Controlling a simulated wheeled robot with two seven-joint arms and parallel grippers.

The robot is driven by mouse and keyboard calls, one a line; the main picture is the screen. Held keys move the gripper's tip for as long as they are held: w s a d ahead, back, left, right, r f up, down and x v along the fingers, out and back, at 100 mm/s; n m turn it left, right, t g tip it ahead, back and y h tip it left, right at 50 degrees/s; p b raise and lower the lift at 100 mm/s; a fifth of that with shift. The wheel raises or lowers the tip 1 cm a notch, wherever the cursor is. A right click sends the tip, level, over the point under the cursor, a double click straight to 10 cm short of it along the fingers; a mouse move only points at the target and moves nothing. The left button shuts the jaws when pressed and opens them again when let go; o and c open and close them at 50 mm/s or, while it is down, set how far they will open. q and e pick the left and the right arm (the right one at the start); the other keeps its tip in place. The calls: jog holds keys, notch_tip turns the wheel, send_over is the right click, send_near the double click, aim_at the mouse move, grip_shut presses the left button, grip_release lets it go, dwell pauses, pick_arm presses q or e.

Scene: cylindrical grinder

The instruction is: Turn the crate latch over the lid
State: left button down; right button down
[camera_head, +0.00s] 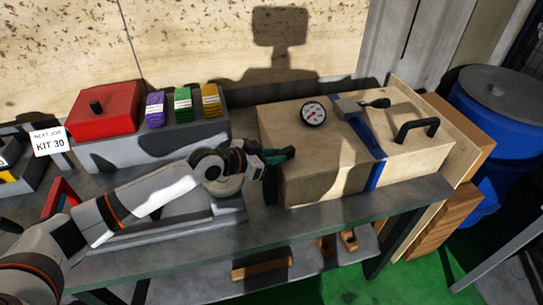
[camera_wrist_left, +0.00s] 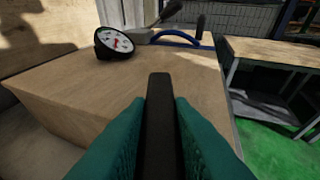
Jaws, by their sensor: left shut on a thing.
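The wooden crate (camera_head: 335,170) stands on the bench, its pale lid crossed by a blue band (camera_head: 368,140). A grey block with a dark-knobbed lever (camera_head: 357,106) sits on top by the band; it also shows in the wrist view (camera_wrist_left: 165,17). My left gripper (camera_head: 274,158) is at the crate's left end. In the wrist view its teal fingers (camera_wrist_left: 160,130) are shut on a black bar (camera_wrist_left: 160,105), which points toward the lid. I cannot tell how the bar joins the crate. My right gripper is out of view.
A round dial gauge (camera_head: 313,114) and a black handle (camera_head: 417,128) stand up from the crate top. A red box (camera_head: 104,110) and several coloured blocks sit on a grey stand to the left. A blue barrel (camera_head: 500,115) stands at the right.

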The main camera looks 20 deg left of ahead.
pick_arm(q)
jog(key=c, duration=1.3)
grip_release()
jog(key=shift+b+v, duration=1.15)
jog(key=shift+v, duration=4.85)
